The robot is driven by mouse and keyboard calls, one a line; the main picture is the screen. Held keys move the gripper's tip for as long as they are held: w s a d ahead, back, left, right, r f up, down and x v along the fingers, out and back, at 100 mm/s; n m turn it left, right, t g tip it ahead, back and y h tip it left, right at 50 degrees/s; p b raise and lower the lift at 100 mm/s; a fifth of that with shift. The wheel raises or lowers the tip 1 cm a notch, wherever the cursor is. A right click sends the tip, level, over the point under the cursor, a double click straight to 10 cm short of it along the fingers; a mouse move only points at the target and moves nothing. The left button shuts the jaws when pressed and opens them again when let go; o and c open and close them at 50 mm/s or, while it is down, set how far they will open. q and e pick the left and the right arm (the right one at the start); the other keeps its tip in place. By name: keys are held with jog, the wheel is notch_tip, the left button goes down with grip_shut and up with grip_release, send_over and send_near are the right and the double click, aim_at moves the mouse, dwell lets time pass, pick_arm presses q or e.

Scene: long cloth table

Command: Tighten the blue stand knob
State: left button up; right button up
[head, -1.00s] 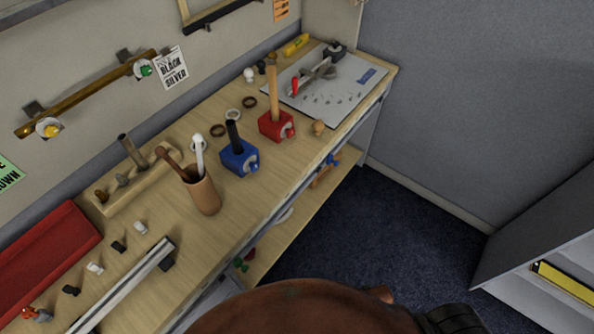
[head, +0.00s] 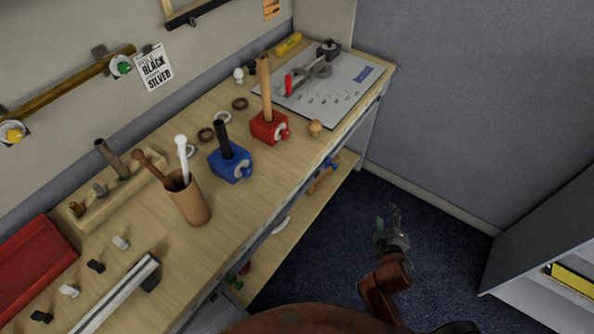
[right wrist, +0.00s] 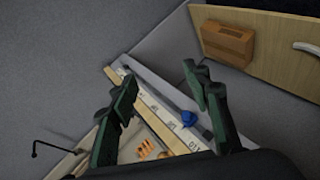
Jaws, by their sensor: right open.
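The blue stand (head: 230,164) is a blue block on the table with a dark upright post. Its blue knob (head: 247,173) is on the front right side, beside a pale round dial. My right gripper (head: 391,222) is over the dark floor, to the right of the table and apart from the stand. In the right wrist view my right gripper (right wrist: 165,95) is open, with nothing between its fingers. My left gripper is not in view.
A red stand (head: 268,128) with a wooden post is behind the blue one. A brown cup (head: 190,203) with sticks is to its left. Rings lie behind it. A grey board (head: 340,88) lies at the far end. A lower shelf (head: 290,232) runs under the table.

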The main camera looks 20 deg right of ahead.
aim_at(249, 173)
jog(key=w+a+r+n+t+y, duration=0.3)
jog(key=w+a+r+n+t, duration=0.3)
jog(key=r+n, duration=0.3)
jog(key=w+a+r+n+t+y, duration=0.3)
jog(key=w+a+r+n+t, duration=0.1)
jog(key=w+a+r+n, duration=0.4)
jog(key=a+f+n+g+y, duration=0.1)
jog(key=a+n+g+y, duration=0.1)
jog(key=a+n, duration=0.4)
jog(key=w+a+f+n+g+y, duration=0.1)
jog(key=a+f+n+g+y, duration=0.1)
jog(key=a+n+y, duration=0.3)
jog(key=w+a+f+n+g+y, duration=0.1)
jog(key=a+n+y, duration=0.3)
jog(key=a+n, duration=0.5)
jog(key=shift+f+n+g, duration=0.6)
jog(key=shift+f+g, duration=0.1)
jog(key=shift+f, duration=0.05)
jog(key=x, duration=0.6)
jog(key=shift+s+a+b, duration=0.1)
jog(key=shift+s+b, duration=0.05)
jog(key=shift+b, duration=0.15)
jog(key=shift+x, duration=0.8)
jog(key=shift+c, duration=0.2)
jog(key=c, duration=1.1)
